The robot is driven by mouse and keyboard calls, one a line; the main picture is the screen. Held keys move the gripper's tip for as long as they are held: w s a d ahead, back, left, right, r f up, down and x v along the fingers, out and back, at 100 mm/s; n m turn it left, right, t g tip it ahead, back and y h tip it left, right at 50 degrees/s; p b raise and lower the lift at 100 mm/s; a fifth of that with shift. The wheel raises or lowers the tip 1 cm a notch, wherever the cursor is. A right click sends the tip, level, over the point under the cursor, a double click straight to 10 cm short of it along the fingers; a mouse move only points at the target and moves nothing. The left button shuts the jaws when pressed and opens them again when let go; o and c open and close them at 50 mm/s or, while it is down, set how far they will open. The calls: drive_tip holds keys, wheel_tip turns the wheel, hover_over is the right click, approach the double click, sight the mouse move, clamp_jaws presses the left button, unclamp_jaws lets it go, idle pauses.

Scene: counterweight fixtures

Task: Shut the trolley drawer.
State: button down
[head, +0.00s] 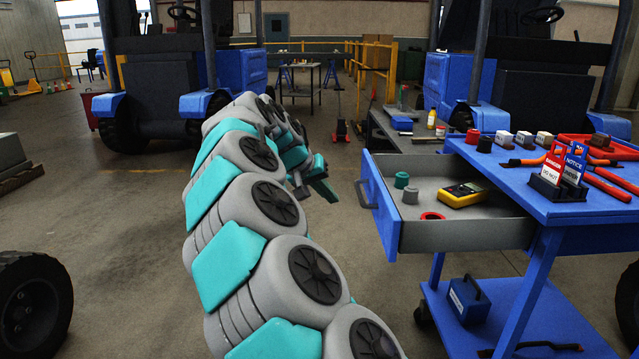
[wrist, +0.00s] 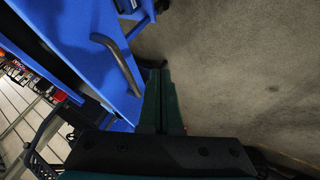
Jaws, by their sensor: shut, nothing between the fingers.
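The blue trolley (head: 545,205) stands at the right in the head view. Its drawer (head: 470,236) is pulled out to the left, with its blue front (head: 384,213) and bar handle (head: 364,194) facing my arm. In the drawer lie a yellow multimeter (head: 462,194), a red ring (head: 432,216), and teal and grey small parts. My gripper (head: 326,190) is shut and empty, a little left of the drawer front. In the wrist view my shut fingers (wrist: 159,75) point alongside the blue front (wrist: 75,50), beside the handle (wrist: 118,62); I cannot tell whether they touch it.
The trolley top bears a red tray (head: 590,150), sign holders (head: 562,185) and several small blocks. A blue box (head: 468,298) sits on its lower shelf. A dark workbench (head: 405,135) stands behind the drawer. Forklifts stand at the back. Floor left of the drawer is clear.

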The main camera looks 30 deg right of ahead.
drive_tip(key=shift+s+d+f, duration=0.1)
drive_tip(key=shift+s+d, duration=0.2)
drive_tip(key=shift+d, duration=0.4)
drive_tip(key=shift+s+d, duration=0.35)
drive_tip(key=shift+d, duration=0.35)
drive_tip(key=shift+s+d+f, duration=0.1)
drive_tip(key=shift+s+d, duration=0.2)
drive_tip(key=shift+d, duration=0.4)
drive_tip(key=shift+s+d, duration=0.1)
